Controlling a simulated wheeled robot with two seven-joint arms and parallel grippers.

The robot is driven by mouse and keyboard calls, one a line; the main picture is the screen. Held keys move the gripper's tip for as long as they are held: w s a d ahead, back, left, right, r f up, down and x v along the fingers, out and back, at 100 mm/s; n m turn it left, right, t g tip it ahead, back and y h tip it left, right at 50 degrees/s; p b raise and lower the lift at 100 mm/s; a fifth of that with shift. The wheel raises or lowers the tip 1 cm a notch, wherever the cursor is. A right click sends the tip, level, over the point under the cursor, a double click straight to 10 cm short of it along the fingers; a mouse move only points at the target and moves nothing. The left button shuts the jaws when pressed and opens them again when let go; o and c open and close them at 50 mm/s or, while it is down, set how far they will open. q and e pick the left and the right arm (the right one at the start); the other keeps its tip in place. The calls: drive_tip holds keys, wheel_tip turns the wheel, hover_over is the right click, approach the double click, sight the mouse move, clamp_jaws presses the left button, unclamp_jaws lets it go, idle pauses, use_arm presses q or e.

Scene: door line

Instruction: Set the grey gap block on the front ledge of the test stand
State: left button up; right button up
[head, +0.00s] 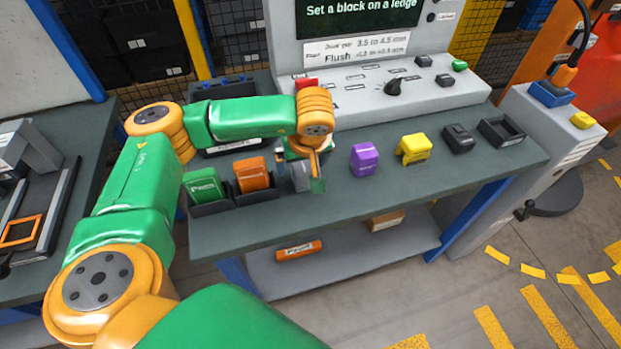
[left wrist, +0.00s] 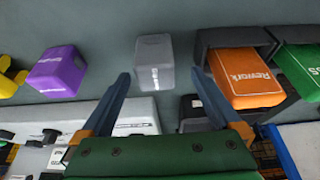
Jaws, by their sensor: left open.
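The grey gap block (head: 299,178) sits on the dark bench top, partly hidden behind my left gripper (head: 303,166) in the head view. In the left wrist view the grey block (left wrist: 153,62) shows in front of the spread fingertips of my left gripper (left wrist: 161,75), roughly between their lines. The left gripper is open and empty; I cannot tell whether a finger touches the block. The test stand (head: 450,93) stands at the back of the bench with a screen and a panel of controls. Its front ledge is not clear to see. My right gripper is in neither view.
A green block (head: 203,185) and an orange Rework block (head: 252,174) sit in dark holders left of the grey block. A purple block (head: 364,158), a yellow block (head: 414,148) and dark items (head: 458,138) stand to its right. The bench's front strip is clear.

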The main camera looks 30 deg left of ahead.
sight(304, 168)
use_arm(q)
drive_tip(key=x, duration=0.3)
drive_tip(key=p+x, duration=0.1)
drive_tip(key=shift+w+d+f, duration=0.1)
drive_tip(key=shift+d+f, duration=0.15)
drive_tip(key=shift+d, duration=0.05)
drive_tip(key=shift+f, duration=0.15)
clamp_jaws()
